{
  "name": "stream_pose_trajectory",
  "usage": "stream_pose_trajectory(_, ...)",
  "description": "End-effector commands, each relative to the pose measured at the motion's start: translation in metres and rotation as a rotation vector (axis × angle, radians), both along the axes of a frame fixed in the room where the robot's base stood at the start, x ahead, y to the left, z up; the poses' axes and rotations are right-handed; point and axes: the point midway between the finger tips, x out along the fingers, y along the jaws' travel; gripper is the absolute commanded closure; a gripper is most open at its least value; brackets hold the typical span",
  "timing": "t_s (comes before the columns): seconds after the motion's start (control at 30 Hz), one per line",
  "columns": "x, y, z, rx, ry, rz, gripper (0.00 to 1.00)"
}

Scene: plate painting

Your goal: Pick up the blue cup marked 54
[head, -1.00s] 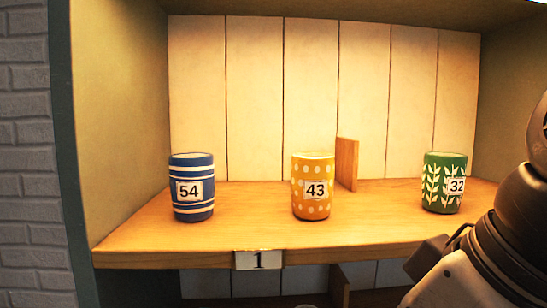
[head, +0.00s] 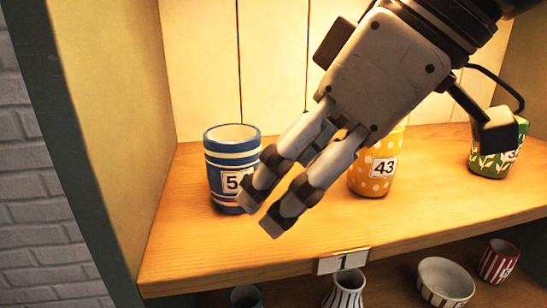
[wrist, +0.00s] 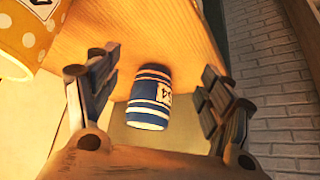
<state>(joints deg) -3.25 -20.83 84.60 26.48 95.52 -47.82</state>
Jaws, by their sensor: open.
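The blue cup marked 54 (head: 223,160) has white stripes and stands upright on the upper shelf, near its left end. My gripper (head: 257,216) is in front of the cup and hides part of its right side and label. In the wrist view the blue cup (wrist: 152,95) lies between the two open fingers of my gripper (wrist: 160,85), beyond their tips, with clear space on both sides. The gripper is open and empty.
The yellow dotted cup 43 (head: 371,178) and the green leaf cup 32 (head: 489,160) stand to the right on the shelf (head: 220,250). A white bowl (head: 445,283), a striped vase (head: 344,292) and a red striped cup (head: 499,262) are below. A side wall (head: 105,110) is at left.

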Motion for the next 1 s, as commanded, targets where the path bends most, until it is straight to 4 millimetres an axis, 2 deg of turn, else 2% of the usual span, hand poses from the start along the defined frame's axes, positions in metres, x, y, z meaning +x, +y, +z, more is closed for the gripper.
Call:
stream_pose_trajectory(0.03, 0.004, 0.009, 0.001, 0.001, 0.001, 0.009, 0.26)
stream_pose_trajectory(0.2, 0.017, 0.029, 0.001, 0.000, 0.002, 0.005, 0.26)
stream_pose_trajectory(0.47, 0.028, 0.045, 0.001, 0.000, 0.002, 0.003, 0.26)
stream_pose_trajectory(0.73, 0.050, 0.083, 0.001, 0.000, 0.001, 0.004, 0.26)
stream_pose_trajectory(0.87, 0.052, 0.086, -0.009, 0.000, 0.001, 0.001, 0.26)
stream_pose_trajectory(1.0, 0.053, 0.086, -0.010, 0.001, -0.001, 0.000, 0.26)
